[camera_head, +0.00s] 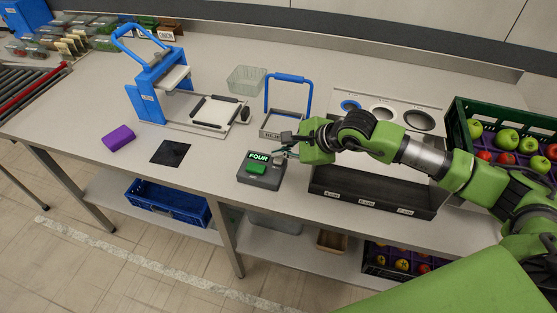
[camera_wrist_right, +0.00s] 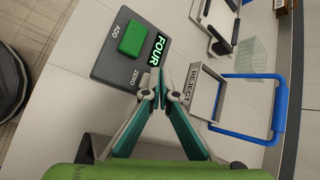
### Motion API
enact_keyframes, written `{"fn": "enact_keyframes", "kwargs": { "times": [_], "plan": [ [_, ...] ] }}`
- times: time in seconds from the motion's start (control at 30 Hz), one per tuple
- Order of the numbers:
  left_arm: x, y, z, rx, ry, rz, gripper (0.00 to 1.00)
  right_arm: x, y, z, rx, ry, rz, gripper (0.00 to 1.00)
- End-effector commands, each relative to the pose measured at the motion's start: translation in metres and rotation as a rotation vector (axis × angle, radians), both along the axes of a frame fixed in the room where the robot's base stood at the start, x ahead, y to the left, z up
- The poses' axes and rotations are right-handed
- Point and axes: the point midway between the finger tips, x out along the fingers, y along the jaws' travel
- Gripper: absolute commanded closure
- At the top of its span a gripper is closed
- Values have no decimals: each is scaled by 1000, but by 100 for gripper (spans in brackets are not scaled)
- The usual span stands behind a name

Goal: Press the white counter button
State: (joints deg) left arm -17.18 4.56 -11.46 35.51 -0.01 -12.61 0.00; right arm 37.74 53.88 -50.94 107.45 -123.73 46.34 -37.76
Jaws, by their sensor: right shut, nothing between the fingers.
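The counter (camera_head: 262,183) is a dark grey box near the table's front edge, with a lit display reading FOUR (camera_head: 258,157). It also shows in the right wrist view (camera_wrist_right: 110,67), with a large green button (camera_wrist_right: 132,38) beside the word ADD and the word ZERO near my fingers. I cannot make out a white button; the area beside ZERO is partly covered by my fingers. In the head view the right gripper (camera_head: 283,147) reaches in from the right. My left gripper is not in view.
A REJECT tray with a blue handle (camera_head: 288,78) stands just behind the counter. A blue press (camera_head: 147,98) and purple block (camera_head: 118,138) are to the left. A dark labelled bin block (camera_head: 370,195) and green fruit crate (camera_head: 455,110) are right.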

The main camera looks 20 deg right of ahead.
Motion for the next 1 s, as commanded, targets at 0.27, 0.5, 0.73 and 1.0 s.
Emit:
{"fn": "enact_keyframes", "kwargs": {
  "times": [0.27, 0.5, 0.73, 1.0],
  "plan": [
    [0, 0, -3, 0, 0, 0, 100, 0, 0, -2, 0, 0, 0, 100],
    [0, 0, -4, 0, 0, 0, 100, 0, 0, -3, -1, 0, -1, 100],
    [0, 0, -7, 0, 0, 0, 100, 0, 0, -5, -1, 0, -1, 100],
    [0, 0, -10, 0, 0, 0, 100, 0, 0, -8, -1, 1, 0, 100]
  ]
}}
